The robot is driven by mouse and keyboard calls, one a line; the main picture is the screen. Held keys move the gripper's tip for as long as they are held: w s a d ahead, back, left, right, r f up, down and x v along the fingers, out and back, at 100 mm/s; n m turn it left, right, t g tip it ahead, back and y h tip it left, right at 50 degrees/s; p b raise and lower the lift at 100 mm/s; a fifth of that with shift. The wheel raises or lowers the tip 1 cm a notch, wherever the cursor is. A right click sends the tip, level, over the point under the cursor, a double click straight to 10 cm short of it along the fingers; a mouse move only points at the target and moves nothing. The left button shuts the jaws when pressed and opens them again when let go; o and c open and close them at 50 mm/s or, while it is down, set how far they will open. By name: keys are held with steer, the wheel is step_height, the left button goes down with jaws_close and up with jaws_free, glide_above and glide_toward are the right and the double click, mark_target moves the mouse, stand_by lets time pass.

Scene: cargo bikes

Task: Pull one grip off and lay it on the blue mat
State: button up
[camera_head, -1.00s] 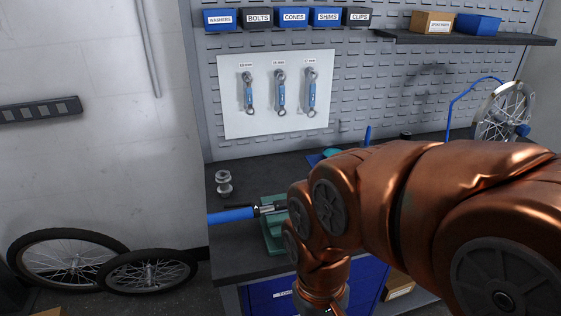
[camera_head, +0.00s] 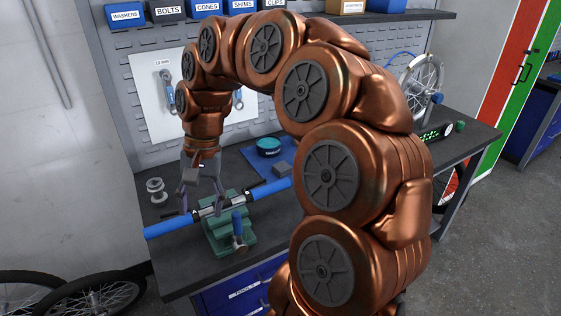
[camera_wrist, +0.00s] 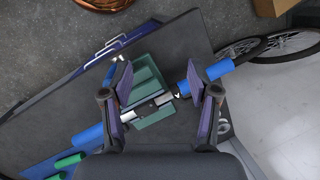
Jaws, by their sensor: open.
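A handlebar is held in a green vise (camera_head: 232,240) on the workbench. One blue grip (camera_head: 172,224) is on its left end and another blue grip (camera_head: 270,188) on its right end; both also show in the wrist view, at upper right (camera_wrist: 220,69) and lower left (camera_wrist: 88,139). My gripper (camera_head: 202,203) points down over the bar, near the vise and the left grip's inner end. In the wrist view its fingers (camera_wrist: 163,105) are apart, with the bar and vise (camera_wrist: 150,85) between them; contact cannot be told. The blue mat (camera_head: 285,150) lies behind the bar.
A metal hub (camera_head: 156,190) stands at the bench's left end. A pegboard with labelled bins (camera_head: 125,14) rises behind. Wheels (camera_head: 75,295) lean at lower left.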

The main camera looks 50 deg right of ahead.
steer(key=w+d+m, duration=0.3)
steer(key=w+d, duration=0.1)
steer(key=d, duration=0.3)
steer(key=m+t+y, duration=0.1)
steer(key=m+t, duration=0.1)
steer(key=m, duration=0.8)
glide_toward(272, 184)
steer(key=shift+x, duration=1.25)
steer(key=shift+d+f, duration=0.1)
steer(key=shift+f, duration=0.1)
steer(key=shift+p+x, duration=1.1)
steer(key=shift+x, duration=2.65)
jaws_close()
